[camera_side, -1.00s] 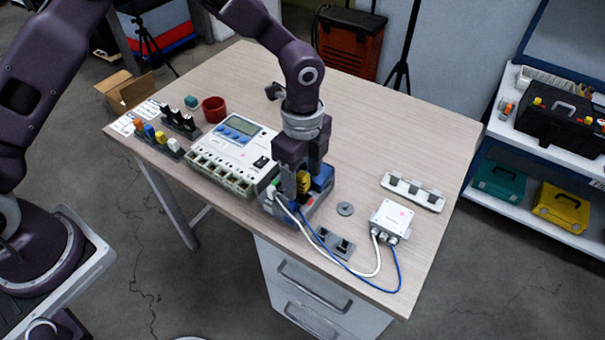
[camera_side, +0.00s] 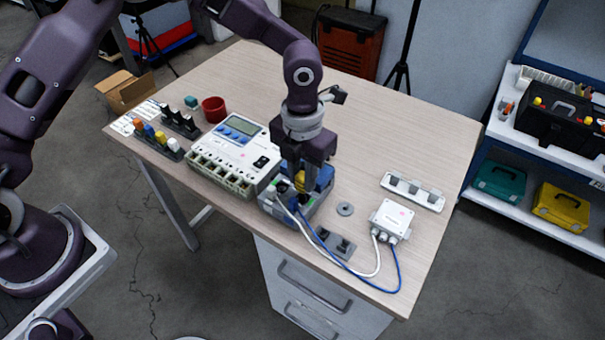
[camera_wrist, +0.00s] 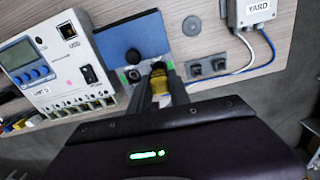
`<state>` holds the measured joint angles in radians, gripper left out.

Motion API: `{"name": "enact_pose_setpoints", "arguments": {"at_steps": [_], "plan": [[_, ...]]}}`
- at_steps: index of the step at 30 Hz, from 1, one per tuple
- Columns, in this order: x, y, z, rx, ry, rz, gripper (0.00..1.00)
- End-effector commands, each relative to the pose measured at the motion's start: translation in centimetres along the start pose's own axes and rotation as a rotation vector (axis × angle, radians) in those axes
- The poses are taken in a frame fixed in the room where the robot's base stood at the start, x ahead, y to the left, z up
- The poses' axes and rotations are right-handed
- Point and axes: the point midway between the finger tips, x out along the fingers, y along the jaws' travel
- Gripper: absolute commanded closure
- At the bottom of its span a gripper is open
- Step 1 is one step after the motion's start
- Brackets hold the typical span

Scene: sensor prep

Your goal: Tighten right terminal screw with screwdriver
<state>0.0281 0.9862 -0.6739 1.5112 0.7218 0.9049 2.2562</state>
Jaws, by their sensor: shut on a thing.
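My gripper (camera_side: 298,178) is over the grey terminal block (camera_side: 310,210) on the table, pointing down. It is shut on a yellow-handled screwdriver (camera_side: 300,181), which also shows between the two fingers in the wrist view (camera_wrist: 159,84). The screwdriver's tip is hidden, so I cannot tell whether it touches a screw. In the wrist view the terminal block (camera_wrist: 138,76) has small green marks and dark openings. The handle is over its right side there. A blue panel (camera_wrist: 136,36) stands beside these openings. The terminal screws themselves are not clear.
A white meter unit (camera_side: 231,155) stands close to the left. White and blue cables run from the block to a white box (camera_side: 391,218) at right. A grey switch plate (camera_side: 337,243) and a grey disc (camera_side: 345,209) lie nearby. The table's back right is clear.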

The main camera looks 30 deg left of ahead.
Motion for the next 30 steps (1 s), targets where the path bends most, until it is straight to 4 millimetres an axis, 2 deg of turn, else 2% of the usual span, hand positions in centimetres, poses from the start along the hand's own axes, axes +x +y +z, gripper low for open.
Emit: {"name": "enact_pose_setpoints", "arguments": {"at_steps": [1,30], "plan": [[0.1,0.0,0.0,0.063,0.001,-0.001,1.00],[-4.6,0.0,0.0,0.045,0.000,0.000,1.00]]}}
